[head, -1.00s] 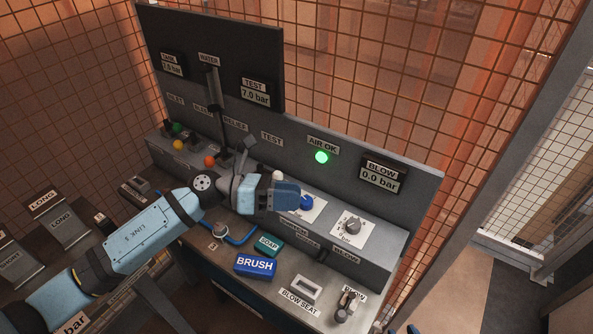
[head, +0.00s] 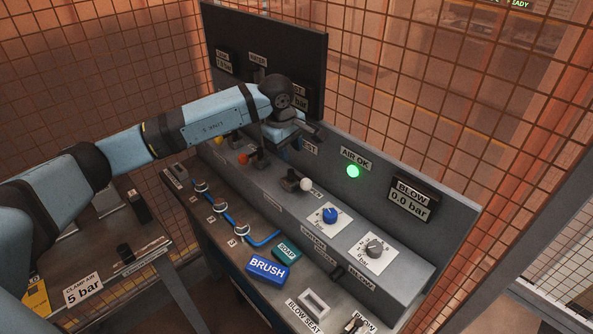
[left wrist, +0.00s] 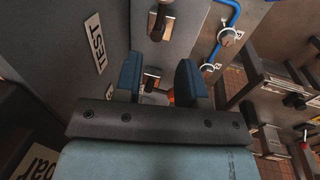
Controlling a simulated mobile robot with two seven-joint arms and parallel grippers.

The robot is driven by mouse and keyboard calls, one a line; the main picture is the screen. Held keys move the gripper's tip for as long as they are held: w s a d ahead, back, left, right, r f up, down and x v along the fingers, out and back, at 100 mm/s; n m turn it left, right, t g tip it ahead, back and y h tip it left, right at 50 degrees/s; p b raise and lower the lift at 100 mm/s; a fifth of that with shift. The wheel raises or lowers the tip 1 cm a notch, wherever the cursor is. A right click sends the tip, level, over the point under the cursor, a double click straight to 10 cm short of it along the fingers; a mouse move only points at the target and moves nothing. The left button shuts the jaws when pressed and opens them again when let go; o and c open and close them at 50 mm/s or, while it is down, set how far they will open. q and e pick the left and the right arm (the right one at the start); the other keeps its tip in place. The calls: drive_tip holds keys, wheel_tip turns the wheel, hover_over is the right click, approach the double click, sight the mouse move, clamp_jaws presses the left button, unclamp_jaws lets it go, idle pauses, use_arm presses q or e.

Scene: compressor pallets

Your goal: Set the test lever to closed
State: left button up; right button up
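The test lever (head: 291,181) has a white ball knob and stands on the sloped console below the TEST label, its knob to the right of its base. In the left wrist view a lever (left wrist: 160,22) near the TEST label shows at the top, beyond the fingertips. My right gripper is not in view.
A blue knob (head: 330,215) and a grey knob (head: 375,248) sit right of the lever. The back panel carries a green AIR OK lamp (head: 353,171) and a BLOW display (head: 412,199). A BRUSH block (head: 267,268) and SOAP block (head: 287,251) lie on the front shelf.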

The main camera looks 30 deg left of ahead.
sight(295, 176)
use_arm(q)
drive_tip(key=f, duration=0.3)
drive_tip(key=w+f, duration=0.1)
drive_tip(key=f, duration=0.2)
drive_tip(key=f+p, duration=0.1)
drive_tip(key=f, duration=0.2)
drive_tip(key=shift+w+d, duration=0.3)
drive_tip(key=shift+d, duration=0.1)
clamp_jaws()
